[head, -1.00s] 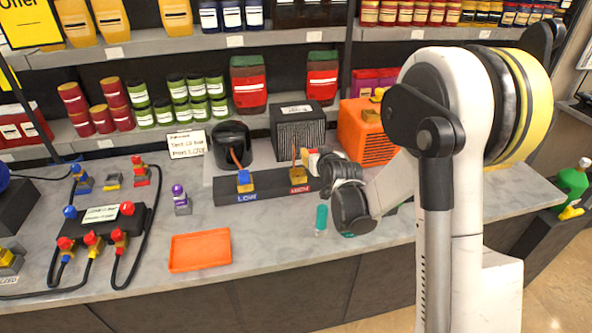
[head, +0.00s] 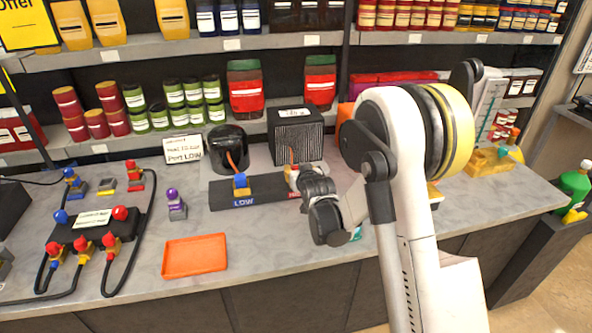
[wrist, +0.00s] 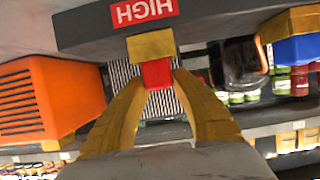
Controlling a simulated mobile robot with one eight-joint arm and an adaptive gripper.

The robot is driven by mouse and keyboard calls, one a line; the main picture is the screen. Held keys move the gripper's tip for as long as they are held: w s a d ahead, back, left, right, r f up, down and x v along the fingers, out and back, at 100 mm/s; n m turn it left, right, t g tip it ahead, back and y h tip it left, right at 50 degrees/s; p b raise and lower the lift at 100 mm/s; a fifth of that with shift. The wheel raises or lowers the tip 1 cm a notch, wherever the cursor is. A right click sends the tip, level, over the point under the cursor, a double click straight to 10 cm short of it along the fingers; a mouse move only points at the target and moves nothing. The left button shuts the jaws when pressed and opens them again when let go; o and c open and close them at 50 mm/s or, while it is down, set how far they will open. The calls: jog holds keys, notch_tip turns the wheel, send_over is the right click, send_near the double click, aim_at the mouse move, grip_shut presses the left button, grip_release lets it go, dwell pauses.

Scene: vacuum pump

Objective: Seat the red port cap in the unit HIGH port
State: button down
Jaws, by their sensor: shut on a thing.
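My gripper (head: 292,172) is at the right end of the dark port bar (head: 262,194) in the head view. In the wrist view its two yellow fingers (wrist: 158,78) are closed on a small red piece, which looks like the red port cap (wrist: 157,74). The cap lies directly against the brass-coloured block of the HIGH port (wrist: 152,46) in that picture; whether it is seated or only in front, I cannot tell. The red HIGH label (wrist: 145,11) is just above the block. In the head view my gripper hides the cap and most of the label.
The LOW port (head: 241,184) carries a blue piece, also at the wrist view's right edge (wrist: 298,48). A black ribbed box (head: 296,136) and a dark round unit (head: 228,148) stand behind the bar. An orange tray (head: 195,256) lies in front on the left.

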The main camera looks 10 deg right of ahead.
jog(key=c, duration=1.1)
grip_release()
jog(key=shift+f, duration=0.1)
jog(key=shift+c, duration=0.2)
jog(key=shift+r+p, duration=0.25)
jog(key=shift+p, duration=0.05)
jog(key=s+r+g+p, duration=0.15)
jog(key=s+r, duration=0.45)
jog(key=s, duration=0.6)
jog(key=s+r+g+p, duration=0.1)
jog(key=s+r+g, duration=0.1)
jog(key=s+r, duration=0.7)
jog(key=s+f+g, duration=0.2)
jog(key=s+g, duration=0.1)
jog(key=s, duration=1.8)
